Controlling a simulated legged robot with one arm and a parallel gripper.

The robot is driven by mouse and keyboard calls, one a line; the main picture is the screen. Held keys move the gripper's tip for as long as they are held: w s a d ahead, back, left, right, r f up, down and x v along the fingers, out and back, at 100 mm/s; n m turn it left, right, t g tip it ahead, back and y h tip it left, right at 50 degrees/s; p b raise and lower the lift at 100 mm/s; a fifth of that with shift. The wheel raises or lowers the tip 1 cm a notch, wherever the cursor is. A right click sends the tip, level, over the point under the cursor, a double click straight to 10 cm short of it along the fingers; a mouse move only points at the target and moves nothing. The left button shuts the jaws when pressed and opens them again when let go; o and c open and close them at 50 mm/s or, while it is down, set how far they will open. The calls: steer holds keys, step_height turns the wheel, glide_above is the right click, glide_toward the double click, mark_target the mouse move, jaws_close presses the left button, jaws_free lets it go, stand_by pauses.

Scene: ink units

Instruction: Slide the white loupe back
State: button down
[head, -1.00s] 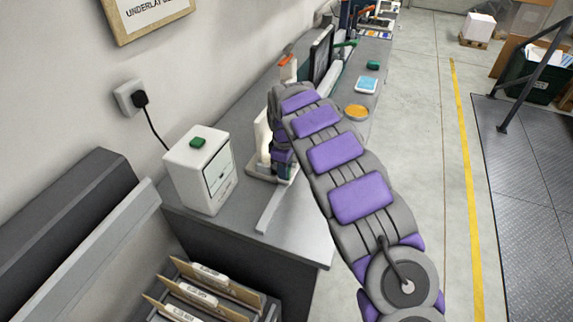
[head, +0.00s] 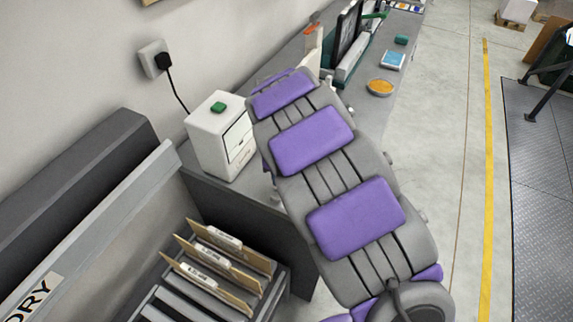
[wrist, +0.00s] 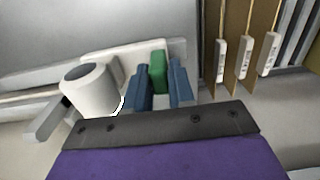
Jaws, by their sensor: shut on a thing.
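The white loupe (wrist: 90,88) shows in the wrist view as a short white cylinder with a dark round end, left of my gripper. A pale plate (wrist: 95,58) lies behind it. My gripper (wrist: 160,75) has two blue fingers, shut on a green grip (wrist: 158,72) that stands between them. The grip appears joined to the pale plate, but the join is partly hidden. In the head view my purple and grey arm hides the gripper and the loupe.
A white box (head: 220,135) with a green top piece stands on the grey bench by the wall. Folders (head: 215,265) stand in a rack at the near end and also right of my gripper in the wrist view (wrist: 245,45). An orange dish (head: 380,88) lies farther along.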

steer(key=shift+s+a, duration=0.3)
steer(key=shift+s, duration=0.35)
steer(key=c, duration=1)
jaws_free()
steer(key=shift+s+a, duration=0.1)
steer(key=shift+s, duration=0.05)
steer(key=shift+c, duration=0.2)
step_height(320, 180, up, 17)
steer(key=p, duration=0.3)
steer(key=shift+r, duration=0.15)
